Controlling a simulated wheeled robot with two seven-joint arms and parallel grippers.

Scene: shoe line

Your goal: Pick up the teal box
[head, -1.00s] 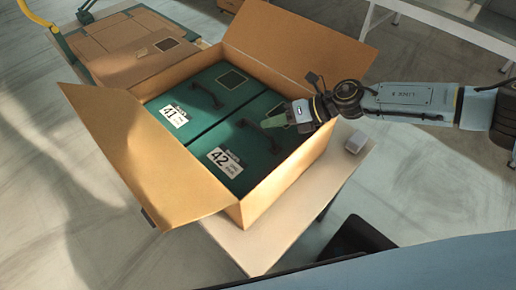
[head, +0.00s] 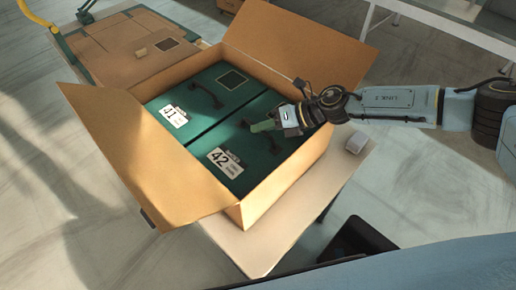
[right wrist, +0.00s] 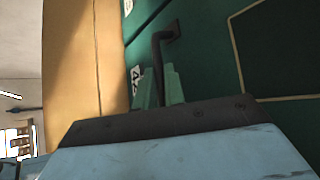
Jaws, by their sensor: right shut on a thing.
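Two teal boxes with dark handles lie side by side in an open cardboard carton (head: 120,150). The teal box marked 42 (head: 262,160) is the right one, and the one marked 41 (head: 195,112) is to its left. My right gripper (head: 257,127) reaches into the carton from the right, over box 42. In the right wrist view its green fingers (right wrist: 160,88) are shut on the dark handle (right wrist: 158,48) of box 42. Part of that handle is hidden in the head view. My left gripper is not in view.
The carton stands on a light table (head: 265,235) with its flaps spread outward. A closed brown carton (head: 130,45) is at the back left. A pale bench (head: 440,20) is at the upper right.

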